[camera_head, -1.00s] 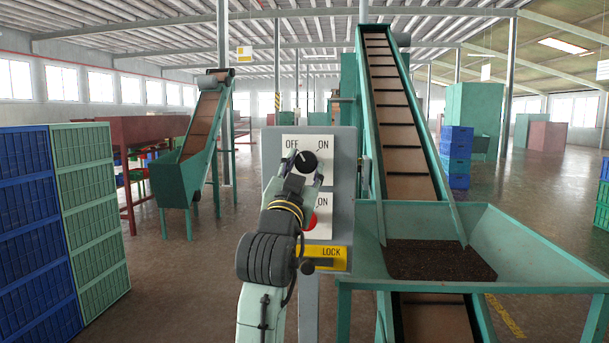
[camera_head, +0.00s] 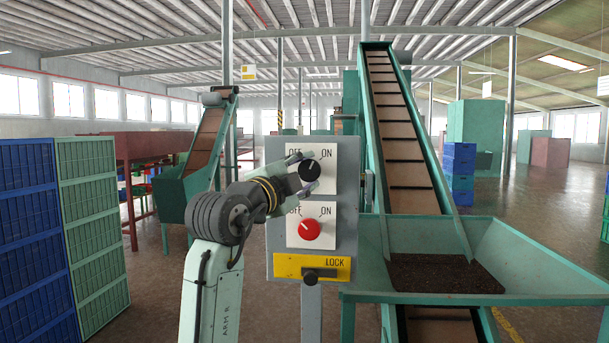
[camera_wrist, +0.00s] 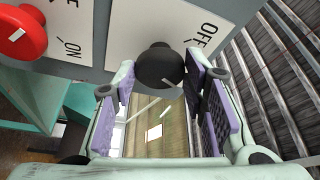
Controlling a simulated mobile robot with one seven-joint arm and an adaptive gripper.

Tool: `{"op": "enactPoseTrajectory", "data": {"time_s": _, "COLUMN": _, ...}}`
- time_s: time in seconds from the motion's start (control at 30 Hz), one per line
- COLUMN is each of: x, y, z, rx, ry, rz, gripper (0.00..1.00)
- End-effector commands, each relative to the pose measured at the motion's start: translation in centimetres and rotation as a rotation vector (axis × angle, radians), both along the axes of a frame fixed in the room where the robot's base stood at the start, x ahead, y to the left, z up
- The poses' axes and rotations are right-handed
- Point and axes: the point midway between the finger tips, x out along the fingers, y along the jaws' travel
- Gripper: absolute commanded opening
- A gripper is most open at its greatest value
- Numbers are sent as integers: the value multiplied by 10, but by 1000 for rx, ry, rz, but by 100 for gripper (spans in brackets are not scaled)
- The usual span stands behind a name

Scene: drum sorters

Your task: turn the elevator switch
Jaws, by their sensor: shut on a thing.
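A grey control box (camera_head: 349,207) stands ahead of me with two rotary switches on white OFF/ON plates. The upper black knob (camera_head: 312,171) has my gripper (camera_head: 303,172) around it. The gripper comes from the left, with one finger at the knob's upper left and one below. In the wrist view the black knob (camera_wrist: 158,65) sits between the fingertips (camera_wrist: 159,72), and the jaws are shut on it. The knob's exact pointer direction is hard to read. The lower red knob (camera_head: 310,230) is free; it also shows in the wrist view (camera_wrist: 22,32).
A yellow LOCK plate (camera_head: 290,268) with a black latch (camera_head: 320,275) is below the switches. A green hopper (camera_head: 540,270) and inclined conveyor (camera_head: 405,150) stand close on the right. Blue and green crates (camera_head: 95,230) are stacked at the left.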

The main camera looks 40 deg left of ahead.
Motion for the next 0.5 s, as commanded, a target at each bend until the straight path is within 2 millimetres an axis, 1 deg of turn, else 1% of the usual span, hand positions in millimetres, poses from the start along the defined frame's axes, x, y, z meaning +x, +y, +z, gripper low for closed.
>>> {"op": "enactPoseTrajectory", "data": {"time_s": 0.03, "x": -1, "y": 0, "z": 3, "rx": 35, "ry": 19, "rz": 2, "gripper": 11}}
{"op": "enactPoseTrajectory", "data": {"time_s": 0.2, "x": 0, "y": 1, "z": 4, "rx": 147, "ry": 87, "rz": 2, "gripper": 11}}
{"op": "enactPoseTrajectory", "data": {"time_s": 0.5, "x": 0, "y": 0, "z": 5, "rx": 277, "ry": 166, "rz": 1, "gripper": 11}}
